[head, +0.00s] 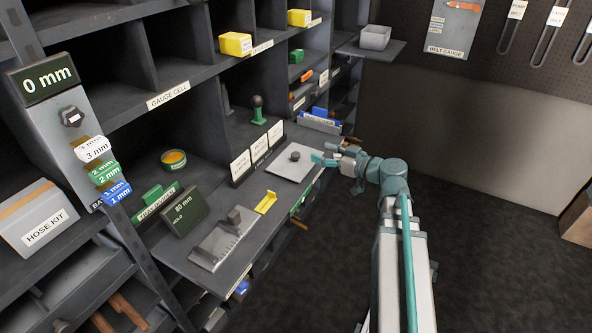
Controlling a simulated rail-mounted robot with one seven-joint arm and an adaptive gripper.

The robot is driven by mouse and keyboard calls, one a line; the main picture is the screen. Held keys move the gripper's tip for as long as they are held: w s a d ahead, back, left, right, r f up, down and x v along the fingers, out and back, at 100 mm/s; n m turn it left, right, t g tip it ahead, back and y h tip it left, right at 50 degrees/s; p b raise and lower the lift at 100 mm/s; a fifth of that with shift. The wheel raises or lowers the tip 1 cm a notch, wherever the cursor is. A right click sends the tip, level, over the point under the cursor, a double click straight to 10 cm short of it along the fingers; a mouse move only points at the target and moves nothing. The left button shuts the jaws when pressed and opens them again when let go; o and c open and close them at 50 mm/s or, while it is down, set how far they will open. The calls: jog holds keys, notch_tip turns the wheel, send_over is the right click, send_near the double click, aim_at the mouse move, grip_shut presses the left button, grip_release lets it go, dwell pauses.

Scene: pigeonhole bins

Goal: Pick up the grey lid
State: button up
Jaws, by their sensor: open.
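A flat light-grey square plate with a dark round knob, which looks like the grey lid (287,170), lies on the pull-out shelf in the head view. My gripper (322,153) is open at the right edge of the plate, with its teal fingers pointing left toward the knob. The fingers are apart from the knob and hold nothing that I can see. Whether a fingertip touches the plate's edge cannot be told from this view.
Small upright white cards (258,150) stand just behind the plate. A yellow angled piece (266,202), a grey slide gauge (222,240) and a dark 80 mm block (185,212) sit left of it. Pigeonhole bins (200,75) rise behind; open floor (490,240) lies right.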

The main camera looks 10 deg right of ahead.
aim_at(299, 155)
jog(key=w+a+f+b, duration=0.1)
jog(key=w+f, duration=0.1)
jog(key=w+a+f+b, duration=0.1)
jog(key=w+a+f, duration=0.1)
jog(key=shift+w+a+f, duration=0.1)
jog(key=shift+w+f, duration=0.05)
jog(key=shift+f, duration=0.15)
jog(key=shift+s+a+p+x, duration=0.15)
jog(key=shift+p+x, duration=0.15)
jog(key=shift+x, duration=1.1)
jog(key=shift+s+a+p+x, duration=0.15)
jog(key=shift+p+x, duration=0.1)
jog(key=shift+x, duration=1.1)
jog(key=shift+c, duration=0.4)
grip_shut()
jog(key=shift+r, duration=0.15)
